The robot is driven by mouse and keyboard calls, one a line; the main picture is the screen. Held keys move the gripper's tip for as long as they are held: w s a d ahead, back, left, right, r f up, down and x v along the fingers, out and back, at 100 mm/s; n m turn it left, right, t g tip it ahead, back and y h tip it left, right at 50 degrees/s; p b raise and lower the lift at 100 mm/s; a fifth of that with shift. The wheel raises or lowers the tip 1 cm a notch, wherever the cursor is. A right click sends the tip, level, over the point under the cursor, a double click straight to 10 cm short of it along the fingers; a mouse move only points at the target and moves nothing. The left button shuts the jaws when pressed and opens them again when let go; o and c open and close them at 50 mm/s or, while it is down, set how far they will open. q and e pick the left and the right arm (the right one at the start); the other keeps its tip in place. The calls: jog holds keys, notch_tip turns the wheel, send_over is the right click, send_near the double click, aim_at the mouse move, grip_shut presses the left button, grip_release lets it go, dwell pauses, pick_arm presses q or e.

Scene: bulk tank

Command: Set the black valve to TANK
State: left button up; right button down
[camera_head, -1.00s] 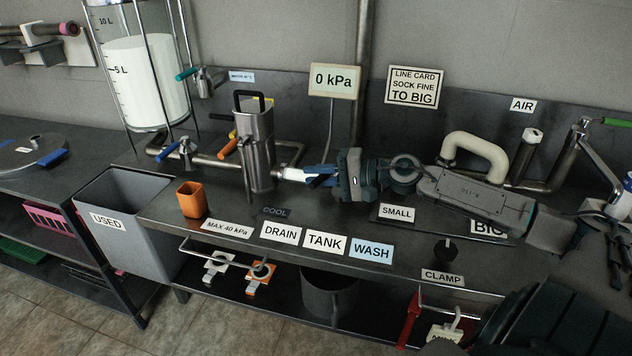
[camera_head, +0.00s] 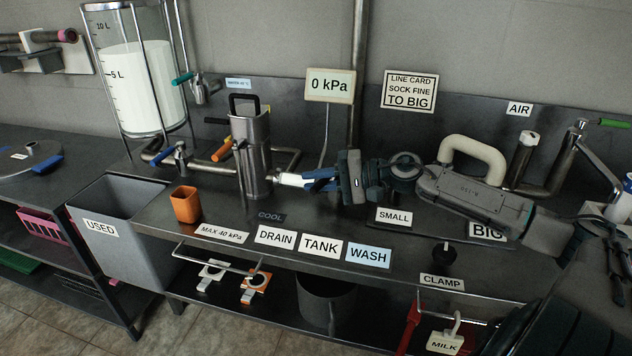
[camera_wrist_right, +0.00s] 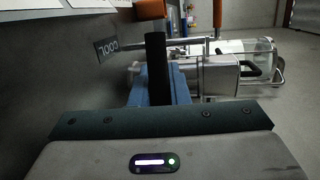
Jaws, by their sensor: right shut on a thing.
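My right gripper (camera_head: 308,180) reaches in from the right, just right of the upright silver cylinder (camera_head: 253,165). Its blue fingers are shut on a short bar. The bar looks black in the right wrist view (camera_wrist_right: 156,65) but its end looks white in the head view (camera_head: 290,179). I cannot tell for sure that this is the valve's handle. Another black handle (camera_head: 217,121) sticks out left behind the cylinder. The labels DRAIN (camera_head: 275,237), TANK (camera_head: 320,247) and WASH (camera_head: 368,254) lie along the bench front. My left gripper is not in view.
An orange cup (camera_head: 185,205) stands left of the cylinder. Blue (camera_head: 166,156) and orange (camera_head: 222,150) handles sit on the pipes behind. A cream hose (camera_head: 477,150) arches beyond my right arm. A black knob (camera_head: 444,252) stands by the CLAMP label (camera_head: 441,282).

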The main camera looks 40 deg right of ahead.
dwell(0.4)
jog(key=c, duration=1.4)
grip_release()
